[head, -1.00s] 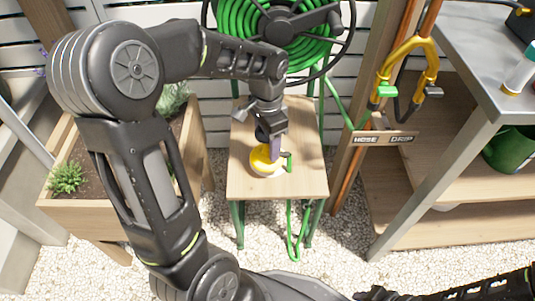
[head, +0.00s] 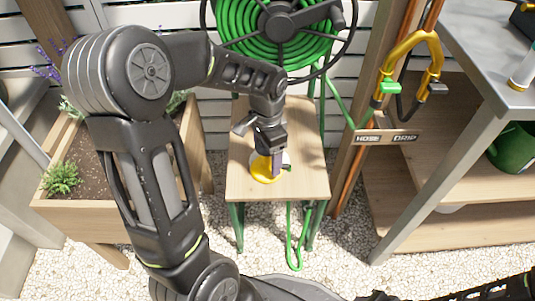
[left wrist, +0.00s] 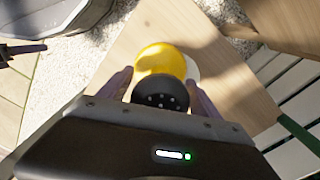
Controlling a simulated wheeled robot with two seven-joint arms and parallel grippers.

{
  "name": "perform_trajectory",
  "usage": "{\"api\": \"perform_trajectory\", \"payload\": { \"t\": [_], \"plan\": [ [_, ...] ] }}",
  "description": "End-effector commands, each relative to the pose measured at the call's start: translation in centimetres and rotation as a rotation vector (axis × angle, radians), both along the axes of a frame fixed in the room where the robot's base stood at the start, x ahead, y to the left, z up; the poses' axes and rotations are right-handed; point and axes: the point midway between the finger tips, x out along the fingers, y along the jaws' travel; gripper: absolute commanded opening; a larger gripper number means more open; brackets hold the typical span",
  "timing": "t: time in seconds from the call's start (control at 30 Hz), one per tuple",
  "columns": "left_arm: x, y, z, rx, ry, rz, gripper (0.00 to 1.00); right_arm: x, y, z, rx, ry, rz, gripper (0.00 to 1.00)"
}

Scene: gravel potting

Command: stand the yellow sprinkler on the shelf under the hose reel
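The yellow sprinkler (head: 260,174) is on or just over the wooden shelf (head: 305,186) under the green hose reel (head: 268,38). Its round yellow base shows below my left gripper (head: 272,164) in the head view. In the left wrist view its yellow base (left wrist: 160,58) and black perforated head (left wrist: 160,94) sit between the two fingers of my left gripper (left wrist: 160,85). The fingers lie close against both sides of the head. Whether the base touches the shelf is hard to tell. Part of my right arm shows at lower right, but its gripper is out of frame.
A wooden planter (head: 90,222) stands to the left. A brass tap splitter (head: 405,55) and a HOSE/DRIP sign (head: 385,137) are on the right, beside a metal-topped bench (head: 490,60). A green hose (head: 292,240) hangs below the shelf. The shelf's front part is clear.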

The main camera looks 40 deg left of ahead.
Motion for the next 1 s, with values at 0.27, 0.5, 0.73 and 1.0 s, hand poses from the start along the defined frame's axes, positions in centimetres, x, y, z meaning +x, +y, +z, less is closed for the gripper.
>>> {"api": "perform_trajectory", "payload": {
  "t": [0.27, 0.5, 0.73, 1.0],
  "plan": [
    [0.0, 0.0, 0.1, 0.000, 0.000, 0.000, 0.77, 0.0, 0.0, 0.0, 0.000, 0.000, 0.000, 0.36],
    [0.1, 0.0, 2.0, 0.001, -0.003, 0.000, 0.77, -0.1, 0.0, 1.0, 0.001, 0.003, 0.001, 0.36],
    [0.1, 0.0, 6.5, 0.000, -0.004, -0.001, 0.77, -0.4, -0.1, 3.1, 0.002, 0.011, 0.005, 0.36],
    [0.1, 0.0, 11.3, 0.000, -0.004, 0.000, 0.77, -0.8, -0.1, 4.9, 0.005, 0.022, 0.011, 0.36]
  ]
}}
